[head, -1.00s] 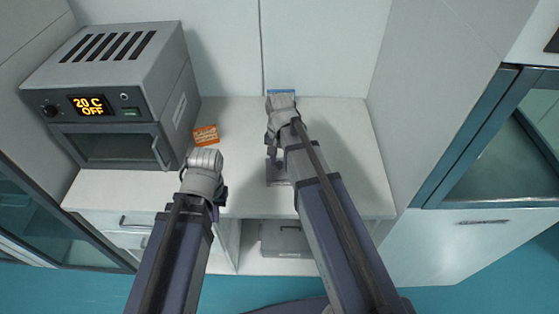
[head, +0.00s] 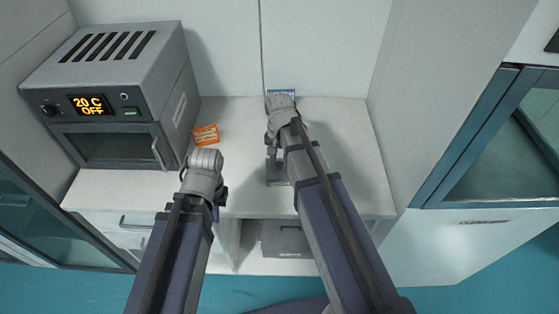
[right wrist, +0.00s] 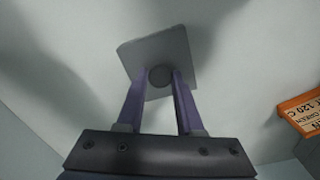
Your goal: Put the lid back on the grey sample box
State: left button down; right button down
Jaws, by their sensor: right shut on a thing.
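In the right wrist view, my right gripper (right wrist: 159,80) is shut on the dark round knob of a flat grey lid (right wrist: 168,48). The lid also shows as a grey plate (head: 279,179) in the head view, over the counter and partly covered by my right arm. I cannot make out the grey sample box apart from the lid, or whether the lid touches anything below. My left gripper (head: 204,192) is over the counter's front edge at the left; its fingers are hidden under the wrist.
An orange labelled box (head: 206,135) lies between the oven (head: 115,100) and my right arm. A blue labelled box (head: 281,93) is at the back wall, behind my right wrist. The white counter (head: 345,150) is clear at the right. A grey container (head: 285,238) is on the shelf below.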

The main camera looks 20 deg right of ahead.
jog(key=shift+f, duration=0.1)
dwell(0.7)
jog(key=shift+c, duration=2.3)
grip_release()
jog(key=shift+o, duration=0.3)
jog(key=o, duration=0.4)
jog(key=shift+r+p, duration=3.5)
jog(key=shift+r, duration=0.05)
jog(key=shift+c, duration=0.2)
